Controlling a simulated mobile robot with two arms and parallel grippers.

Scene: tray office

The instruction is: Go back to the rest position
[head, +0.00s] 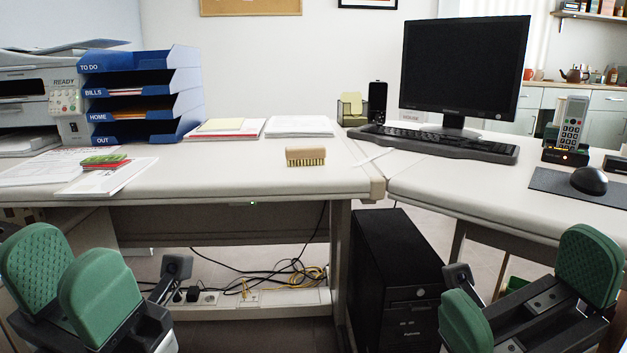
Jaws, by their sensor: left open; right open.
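My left gripper (68,272) is at the lower left of the head view, in front of the desk and below its top. Its two green fingers stand apart with nothing between them. My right gripper (527,288) is at the lower right, also in front of the desk edge. Its green fingers are wide apart and empty. Neither gripper touches anything that I can see.
The desk (240,180) carries a blue tray stack (135,100), a printer (30,95), papers (300,126), a brush (305,157), a monitor (463,65), a keyboard (430,142), a phone (570,125) and a mouse (589,180). A black computer tower (395,275) stands under it between my grippers.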

